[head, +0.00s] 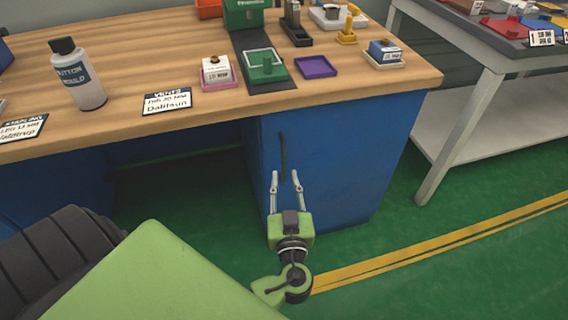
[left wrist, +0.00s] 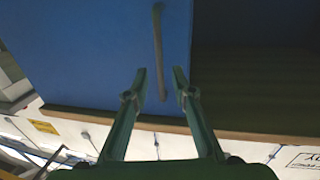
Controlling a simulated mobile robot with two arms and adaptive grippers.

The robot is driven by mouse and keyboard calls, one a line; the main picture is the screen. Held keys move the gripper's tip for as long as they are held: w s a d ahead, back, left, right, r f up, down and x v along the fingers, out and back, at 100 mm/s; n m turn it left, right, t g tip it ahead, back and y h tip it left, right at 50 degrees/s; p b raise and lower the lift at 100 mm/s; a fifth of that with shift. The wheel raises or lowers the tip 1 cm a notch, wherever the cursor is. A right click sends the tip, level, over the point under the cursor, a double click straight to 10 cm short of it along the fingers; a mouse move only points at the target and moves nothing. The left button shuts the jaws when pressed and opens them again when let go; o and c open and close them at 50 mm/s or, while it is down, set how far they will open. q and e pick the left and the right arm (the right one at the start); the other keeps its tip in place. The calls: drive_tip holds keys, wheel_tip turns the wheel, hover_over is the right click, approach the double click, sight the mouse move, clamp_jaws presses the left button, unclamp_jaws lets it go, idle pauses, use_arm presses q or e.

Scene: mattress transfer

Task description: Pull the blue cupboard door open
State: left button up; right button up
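The blue cupboard door (head: 262,168) is under the wooden worktop and looks closed. Its dark upright bar handle (head: 283,156) is near the door's left part. My left gripper (head: 285,174) is open in front of the door, its two fingers pointing at the handle. In the left wrist view the handle (left wrist: 158,45) shows against the blue door (left wrist: 90,50), and one end of it lies between the spread fingertips of my left gripper (left wrist: 160,80). I cannot tell whether the fingers touch it. My right gripper is not in view.
The wooden worktop (head: 215,85) overhangs the cupboard and carries a white bottle (head: 80,75), labels and small trays. An open dark space is left of the cupboard. A grey table (head: 470,100) stands at the right. Green floor (head: 400,225) is free in front.

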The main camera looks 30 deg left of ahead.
sight(284, 166)
use_arm(q)
drive_tip(key=x, duration=0.6)
clamp_jaws()
